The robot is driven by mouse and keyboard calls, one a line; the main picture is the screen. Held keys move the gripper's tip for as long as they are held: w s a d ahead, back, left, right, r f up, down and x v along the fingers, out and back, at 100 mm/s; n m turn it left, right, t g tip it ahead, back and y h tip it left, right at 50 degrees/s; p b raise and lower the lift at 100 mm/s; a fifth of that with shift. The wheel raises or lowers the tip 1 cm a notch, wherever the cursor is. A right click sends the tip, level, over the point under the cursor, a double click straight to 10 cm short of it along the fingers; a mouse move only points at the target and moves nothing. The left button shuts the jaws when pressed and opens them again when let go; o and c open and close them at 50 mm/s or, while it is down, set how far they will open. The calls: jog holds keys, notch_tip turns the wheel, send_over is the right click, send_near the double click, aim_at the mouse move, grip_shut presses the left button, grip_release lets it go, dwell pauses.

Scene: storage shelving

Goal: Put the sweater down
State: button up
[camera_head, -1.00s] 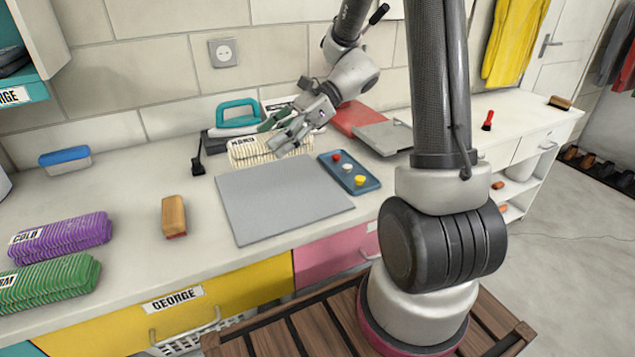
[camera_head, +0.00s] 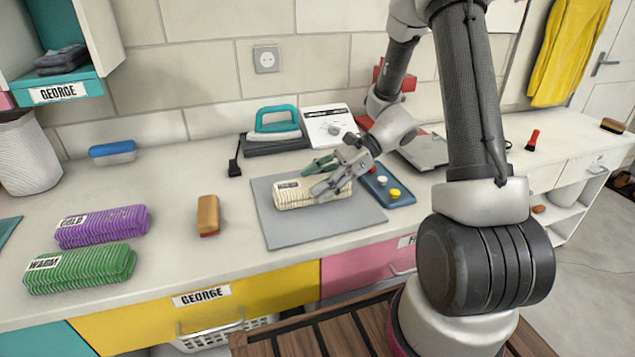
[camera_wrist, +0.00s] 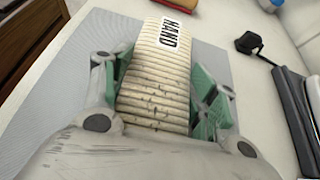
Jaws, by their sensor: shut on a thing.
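The cream folded sweater (camera_head: 296,194) with a "HAND" label is at the grey mat (camera_head: 290,232) on the counter. It lies flat and level at the mat's upper part, and I cannot tell if it touches the mat. My gripper (camera_head: 322,180) is shut on the sweater's right part, one green-padded finger on each side. In the wrist view the sweater (camera_wrist: 160,70) runs between the fingers of my gripper (camera_wrist: 160,100), with its label at the far end. The gripper's palm hides its near end.
A purple sweater (camera_head: 103,226) and a green sweater (camera_head: 80,269) lie at the left. A brush (camera_head: 208,214) is left of the mat.

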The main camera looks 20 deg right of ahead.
jog(key=shift+f, duration=0.1)
jog(key=o, duration=1.2)
jog(key=shift+d+r, duration=0.1)
jog(key=shift+r, duration=0.1)
jog(key=v, duration=1.2)
jog(key=s+d+r+n+t+h, duration=0.2)
jog(key=s+r+n+h, duration=0.4)
jog(key=s+n, duration=0.3)
jog(key=s+d+r+n+t+h, duration=0.2)
jog(key=s+r+n+h, duration=0.4)
jog(key=s, duration=0.4)
jog(key=shift+r+n+t, duration=0.3)
jog(key=shift+r+n, duration=0.2)
jog(key=shift+n, duration=0.9)
